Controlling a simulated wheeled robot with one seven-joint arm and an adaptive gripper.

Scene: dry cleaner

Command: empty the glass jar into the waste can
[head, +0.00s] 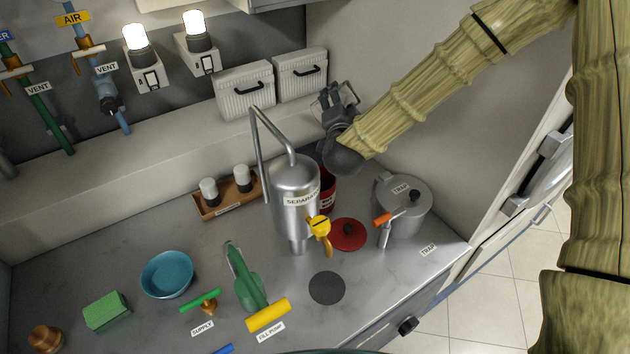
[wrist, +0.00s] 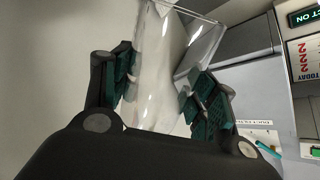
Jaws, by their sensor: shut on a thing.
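My gripper (wrist: 160,95) is shut on the clear glass jar (wrist: 165,60), which stands between its two green-padded fingers in the wrist view. The jar's contents and tilt are hard to tell. In the head view my gripper (head: 336,100) is raised near the back wall, behind the separator, and the jar cannot be made out. A red can (head: 328,190), apparently the waste can, stands below my wrist, mostly hidden behind the separator. A red lid (head: 348,235) with a dark knob lies on the counter in front of it.
The steel separator (head: 294,190), with a yellow valve, blocks the near side of the red can. A grey trap pot (head: 404,205) stands to the right. A wooden tray (head: 228,198) with two small jars is left. Two ribbed boxes (head: 245,92) sit on the back ledge.

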